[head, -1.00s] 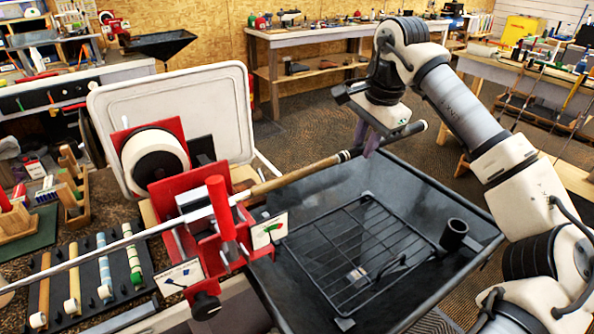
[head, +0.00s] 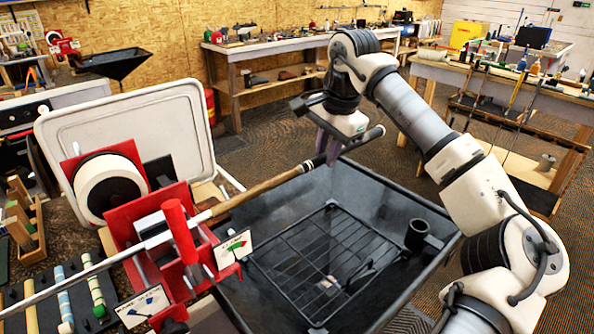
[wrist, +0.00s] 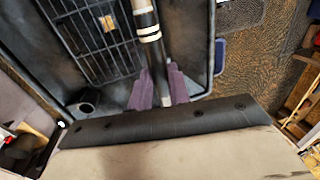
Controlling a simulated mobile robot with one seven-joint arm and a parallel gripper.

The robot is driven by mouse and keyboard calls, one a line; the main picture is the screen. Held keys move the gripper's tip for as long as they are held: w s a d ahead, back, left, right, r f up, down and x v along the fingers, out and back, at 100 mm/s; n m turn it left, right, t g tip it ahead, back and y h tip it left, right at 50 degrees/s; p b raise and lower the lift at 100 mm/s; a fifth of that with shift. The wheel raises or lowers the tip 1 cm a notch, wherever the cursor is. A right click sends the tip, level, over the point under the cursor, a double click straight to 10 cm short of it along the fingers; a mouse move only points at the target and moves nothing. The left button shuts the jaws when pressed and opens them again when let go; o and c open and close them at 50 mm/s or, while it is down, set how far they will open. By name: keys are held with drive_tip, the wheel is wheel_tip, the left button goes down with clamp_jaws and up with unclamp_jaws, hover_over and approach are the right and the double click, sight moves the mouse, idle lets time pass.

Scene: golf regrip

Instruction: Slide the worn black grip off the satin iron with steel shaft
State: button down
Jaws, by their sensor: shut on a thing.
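The iron's steel shaft (head: 68,280) rises from the lower left through the red clamp (head: 172,240). Beyond the clamp is a brown stretch (head: 258,188), then light and dark bands, then the black grip (head: 371,135) at the free upper-right end. My gripper (head: 331,148), with purple pads, is shut around the black grip just past the bands. In the wrist view the grip (wrist: 156,66) runs down between the two pads (wrist: 157,90), and the banded part (wrist: 148,27) shows above them. The clubhead is out of view.
A black tray (head: 400,215) with a wire rack (head: 320,262) and a small black cup (head: 418,235) lies below the grip. A white upright panel (head: 135,130) and a white tape roll (head: 110,188) stand behind the clamp. Free air surrounds the grip's end.

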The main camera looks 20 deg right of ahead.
drive_tip(key=shift+d, duration=0.1)
drive_tip(key=shift+w+d+r+p, duration=0.1)
drive_tip(key=shift+w+d+p, duration=0.2)
drive_tip(key=shift+d, duration=0.2)
drive_tip(key=shift+w+d+p, duration=0.2)
drive_tip(key=shift+d+p, duration=0.2)
drive_tip(key=shift+d, duration=0.1)
drive_tip(key=shift+w+d, duration=0.35)
drive_tip(key=shift+d, duration=0.45)
drive_tip(key=shift+w+d, duration=0.3)
drive_tip(key=shift+d, duration=0.55)
drive_tip(key=shift+w+d, duration=0.35)
drive_tip(key=shift+d, duration=0.45)
drive_tip(key=shift+w+d+r, duration=0.3)
drive_tip(key=shift+d+r, duration=0.35)
drive_tip(key=shift+r, duration=0.05)
drive_tip(key=shift+w+d+r, duration=0.25)
drive_tip(key=shift+d+r, duration=0.4)
drive_tip(key=shift+r, duration=0.05)
